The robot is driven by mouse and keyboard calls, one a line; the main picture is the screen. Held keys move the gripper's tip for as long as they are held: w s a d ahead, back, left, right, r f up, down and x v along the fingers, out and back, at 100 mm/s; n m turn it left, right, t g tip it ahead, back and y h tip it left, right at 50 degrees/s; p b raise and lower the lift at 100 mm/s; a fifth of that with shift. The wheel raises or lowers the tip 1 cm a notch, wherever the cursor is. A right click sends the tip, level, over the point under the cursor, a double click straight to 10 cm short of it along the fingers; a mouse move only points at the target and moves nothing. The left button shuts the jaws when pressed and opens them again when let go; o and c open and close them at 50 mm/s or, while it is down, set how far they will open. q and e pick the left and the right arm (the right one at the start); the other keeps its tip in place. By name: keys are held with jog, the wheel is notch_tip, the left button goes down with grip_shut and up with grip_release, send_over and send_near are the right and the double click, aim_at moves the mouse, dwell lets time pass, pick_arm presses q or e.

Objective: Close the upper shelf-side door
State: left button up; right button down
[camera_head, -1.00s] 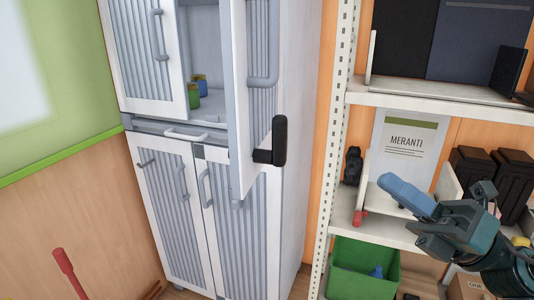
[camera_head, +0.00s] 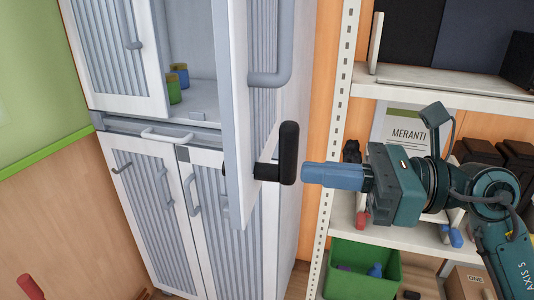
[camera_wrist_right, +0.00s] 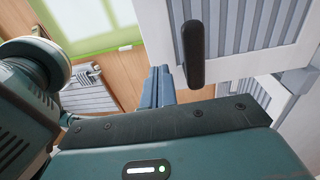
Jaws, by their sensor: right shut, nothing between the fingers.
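The upper shelf-side door (camera_head: 234,130) of the white cabinet stands open, swung out toward me. It has a grey ribbed panel, a grey bar handle (camera_head: 286,45) and a black knob-like part (camera_head: 289,152) low on it. In the right wrist view the black part (camera_wrist_right: 192,52) hangs just right of the fingers. My right gripper (camera_head: 306,173) is shut and empty, its blue fingers pointing left at the door, a small gap right of the black part. Its fingertips also show in the wrist view (camera_wrist_right: 159,72). My left gripper is out of view.
The other upper door (camera_head: 118,50) and the lower doors (camera_head: 150,210) look shut. Green and blue jars (camera_head: 174,90) stand inside the open cabinet. A shelf rack (camera_head: 440,90) stands on the right, behind my right arm, with a green bin (camera_head: 360,270) low on it.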

aim_at(244, 165)
jog(key=p+x, duration=0.2)
jog(key=x, duration=0.5)
jog(key=shift+a, duration=0.15)
